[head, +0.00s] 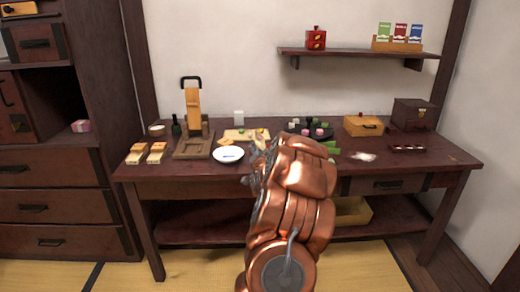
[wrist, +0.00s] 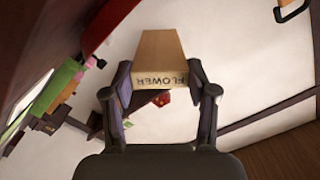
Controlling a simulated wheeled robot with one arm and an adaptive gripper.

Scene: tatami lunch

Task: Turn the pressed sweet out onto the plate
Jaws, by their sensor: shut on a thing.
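My gripper (wrist: 160,80) is shut on a wooden mould (wrist: 160,55) marked FLOWER, whose lettering appears upside down in the wrist view. The two dark fingers press it from both sides. The mould's opening and the pressed sweet cannot be made out. In the head view my copper arm reaches over the table's front edge, and its gripper (head: 256,152) is mostly hidden, just right of the white plate (head: 222,158). The plate lies flat near the front of the table and has a small blue mark at its middle.
Left of the plate stand a wooden press (head: 193,102) with a black handle and two small wooden blocks (head: 136,155). Behind is a board (head: 238,135) with small coloured pieces. A dark tray (head: 296,133) of sweets and a wooden box (head: 363,126) are to the right.

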